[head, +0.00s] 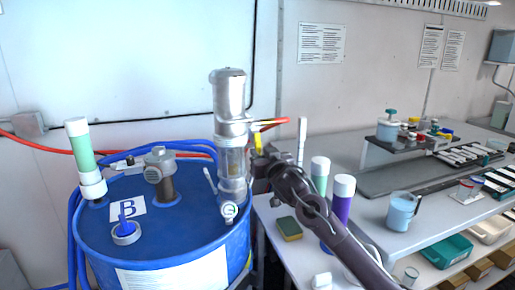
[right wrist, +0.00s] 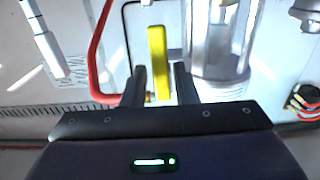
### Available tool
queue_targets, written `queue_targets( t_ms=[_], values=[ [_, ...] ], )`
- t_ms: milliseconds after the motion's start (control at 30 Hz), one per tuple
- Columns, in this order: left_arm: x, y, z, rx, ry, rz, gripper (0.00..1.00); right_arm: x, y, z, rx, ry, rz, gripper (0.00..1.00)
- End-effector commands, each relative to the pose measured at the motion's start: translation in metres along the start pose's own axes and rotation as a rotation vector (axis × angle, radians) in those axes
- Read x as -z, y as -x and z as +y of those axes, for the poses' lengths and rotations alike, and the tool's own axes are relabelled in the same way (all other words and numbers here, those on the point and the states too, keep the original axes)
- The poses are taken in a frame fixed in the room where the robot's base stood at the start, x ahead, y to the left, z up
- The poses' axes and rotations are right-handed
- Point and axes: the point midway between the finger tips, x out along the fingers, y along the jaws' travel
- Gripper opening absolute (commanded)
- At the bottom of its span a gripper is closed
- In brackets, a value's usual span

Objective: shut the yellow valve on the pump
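The pump is a silver cylinder with a clear lower section (head: 232,160), upright on a blue drum (head: 160,225). Its yellow valve handle (head: 258,143) is a small strip at the pump's right side in the head view. In the right wrist view the yellow handle (right wrist: 158,55) stands upright, left of the pump's clear cylinder (right wrist: 218,50). My right gripper (head: 262,166) is at the pump's right side. In the wrist view its fingers (right wrist: 160,76) are apart, with the handle's lower end showing between them and a gap on each side. Contact is not visible. My left gripper is out of view.
A red hose (right wrist: 97,50) runs left of the handle in the wrist view. A green-and-white tube (head: 85,160) and a grey fitting (head: 160,165) stand on the drum. A bench with bottles, a sponge (head: 289,228) and a blue jug (head: 401,211) is at right.

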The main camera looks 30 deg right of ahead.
Motion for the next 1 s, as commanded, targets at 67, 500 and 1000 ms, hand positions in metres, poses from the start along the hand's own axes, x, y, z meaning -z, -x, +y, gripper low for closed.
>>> queue_targets(
  t_ms=[67, 500, 1000],
  values=[
    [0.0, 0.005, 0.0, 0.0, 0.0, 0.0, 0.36, 0.003, -0.012, 0.0, -0.001, 0.0, 0.0, 0.26],
    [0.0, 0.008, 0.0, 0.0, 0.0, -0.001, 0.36, -0.001, -0.034, 0.0, 0.0, 0.001, -0.001, 0.26],
    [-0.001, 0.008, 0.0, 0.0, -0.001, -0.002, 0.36, -0.001, -0.034, -0.001, 0.0, 0.001, -0.002, 0.0]
  ],
)
